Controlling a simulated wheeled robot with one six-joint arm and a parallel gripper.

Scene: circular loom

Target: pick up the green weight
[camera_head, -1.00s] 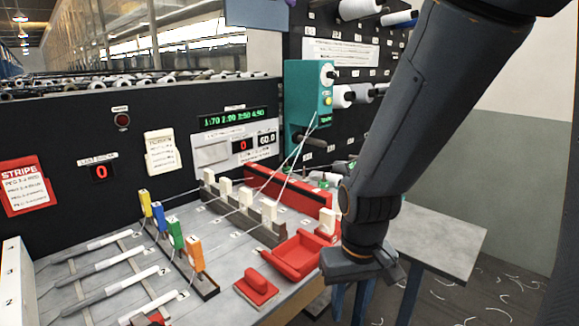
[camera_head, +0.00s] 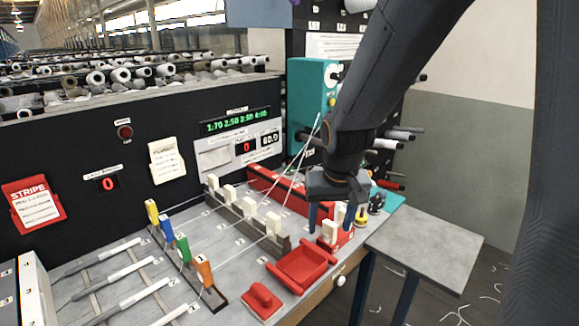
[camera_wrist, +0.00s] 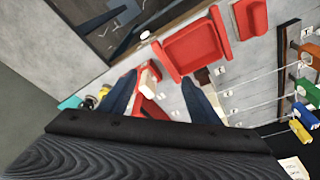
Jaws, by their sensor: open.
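A green block (camera_head: 182,250) stands in a row with yellow, blue and orange blocks on the left half of the bench; it also shows at the right edge of the wrist view (camera_wrist: 305,86). Small round pieces stand by a teal mat at the bench's right end: a yellow one (camera_head: 361,215) and a dark one (camera_head: 376,203), whose exact colour is too small to tell. I cannot tell for sure which piece is the green weight. My gripper (camera_head: 331,222) is open and empty, pointing down over the bench near a white block, left of the round pieces.
A red tray (camera_head: 302,266) and a red block (camera_head: 262,301) lie at the front edge. White blocks (camera_head: 273,222) with threads stand along a dark rail. A teal box (camera_head: 310,100) stands behind my gripper. A bare grey side table (camera_head: 430,245) is at the right.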

